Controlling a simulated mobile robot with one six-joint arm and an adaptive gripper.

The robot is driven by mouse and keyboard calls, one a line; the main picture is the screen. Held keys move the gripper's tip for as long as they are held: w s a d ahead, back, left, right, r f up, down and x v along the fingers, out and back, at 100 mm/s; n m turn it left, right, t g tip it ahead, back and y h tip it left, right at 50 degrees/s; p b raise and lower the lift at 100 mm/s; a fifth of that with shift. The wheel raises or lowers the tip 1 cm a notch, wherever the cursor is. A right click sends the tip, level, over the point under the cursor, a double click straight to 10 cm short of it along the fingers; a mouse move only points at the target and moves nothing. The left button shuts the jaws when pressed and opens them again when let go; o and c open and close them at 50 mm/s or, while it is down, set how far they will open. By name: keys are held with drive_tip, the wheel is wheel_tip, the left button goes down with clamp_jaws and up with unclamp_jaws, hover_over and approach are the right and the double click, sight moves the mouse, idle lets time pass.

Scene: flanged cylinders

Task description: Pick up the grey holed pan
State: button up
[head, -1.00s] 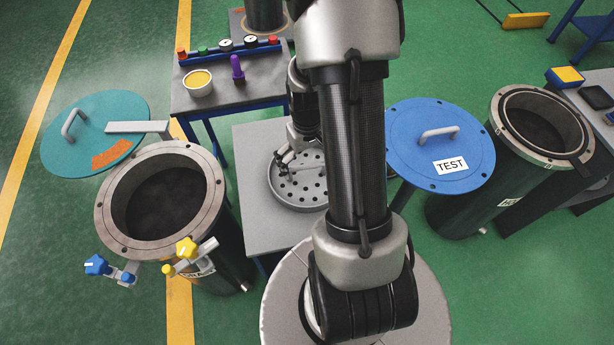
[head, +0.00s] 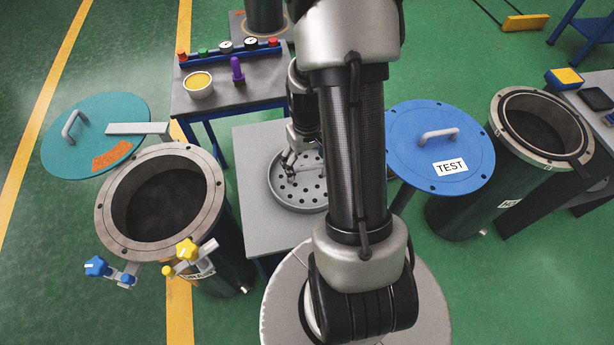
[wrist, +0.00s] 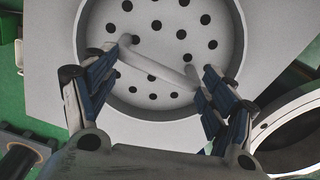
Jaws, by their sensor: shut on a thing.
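The grey holed pan (head: 302,192) sits on a light grey table (head: 252,160), partly hidden behind my arm in the head view. In the wrist view the pan (wrist: 160,100) shows a round rim, many dark holes and a pale bar handle (wrist: 158,62) across it. My gripper (wrist: 172,72) has its fingers on either side of the handle, near its two ends, and is shut on it. In the head view my gripper (head: 289,166) is low over the pan's left part. The pan appears to rest on the table.
An open flanged cylinder (head: 110,215) with yellow and blue valves stands left, beside a teal lid (head: 80,155). A blue TEST lid (head: 410,150) and another open cylinder (head: 480,205) stand right. A bench (head: 245,92) with a bowl and purple object is behind.

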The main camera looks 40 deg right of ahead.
sight(307, 167)
drive_tip(key=shift+s+a+f, duration=0.1)
drive_tip(key=shift+s+f, duration=0.05)
drive_tip(key=shift+c, duration=1.3)
drive_tip(key=shift+s+r+p, duration=0.1)
drive_tip(key=shift+r+p, duration=0.4)
drive_tip(key=shift+r, duration=0.1)
drive_tip(key=c, duration=0.8)
drive_tip(key=shift+w+r+p, duration=0.2)
drive_tip(key=shift+r+p, duration=0.2)
drive_tip(key=shift+r, duration=0.05)
clamp_jaws()
drive_tip(key=shift+r+p, duration=0.7)
drive_tip(key=shift+r, duration=0.3)
